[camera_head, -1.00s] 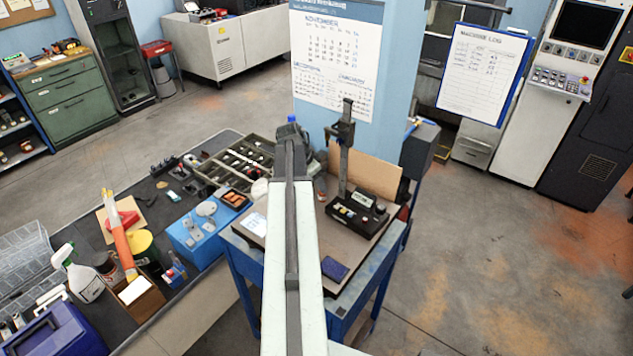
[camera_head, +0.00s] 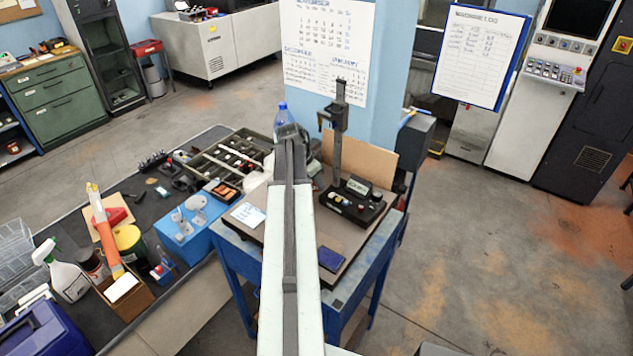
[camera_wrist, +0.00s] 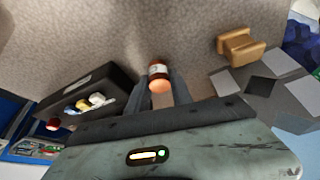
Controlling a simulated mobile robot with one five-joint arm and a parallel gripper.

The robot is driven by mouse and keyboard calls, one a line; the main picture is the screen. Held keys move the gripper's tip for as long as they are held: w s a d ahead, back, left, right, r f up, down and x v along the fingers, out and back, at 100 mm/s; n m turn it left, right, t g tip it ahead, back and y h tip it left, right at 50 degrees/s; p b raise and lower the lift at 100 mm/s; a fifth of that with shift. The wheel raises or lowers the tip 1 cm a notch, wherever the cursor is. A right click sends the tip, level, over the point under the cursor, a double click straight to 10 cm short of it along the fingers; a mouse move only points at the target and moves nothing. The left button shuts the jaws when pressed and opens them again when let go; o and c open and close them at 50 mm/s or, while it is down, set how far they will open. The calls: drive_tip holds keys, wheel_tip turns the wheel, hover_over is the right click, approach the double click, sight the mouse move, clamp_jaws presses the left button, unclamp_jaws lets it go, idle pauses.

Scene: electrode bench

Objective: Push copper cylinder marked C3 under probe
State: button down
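In the wrist view a short copper cylinder (camera_wrist: 158,77) with a dark reddish side, a pale label band and a bright copper end lies between the fingers of my gripper (camera_wrist: 160,90). The label's marking is too small to read. The fingers stand apart, with a gap showing beside the cylinder; firm contact cannot be told. In the head view my arm hides the gripper and the cylinder.
In the wrist view a black box with buttons (camera_wrist: 88,92) lies left, and a wooden spool-shaped block (camera_wrist: 241,46) lies right. In the head view a dark blue pad (camera_head: 331,259) and a white card (camera_head: 248,215) lie on the table. A bottle (camera_head: 284,120) stands behind my arm.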

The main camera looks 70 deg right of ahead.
drive_tip(key=shift+d, duration=1.1)
drive_tip(key=shift+s+d, duration=0.15)
drive_tip(key=shift+s, duration=0.05)
drive_tip(key=c, duration=1.1)
unclamp_jaws()
drive_tip(key=shift+s, duration=0.1)
drive_tip(key=shift+o, duration=0.2)
drive_tip(key=shift+r, duration=0.1)
drive_tip(key=p+v, duration=0.7)
drive_tip(key=v, duration=0.1)
drive_tip(key=shift+f, duration=0.2)
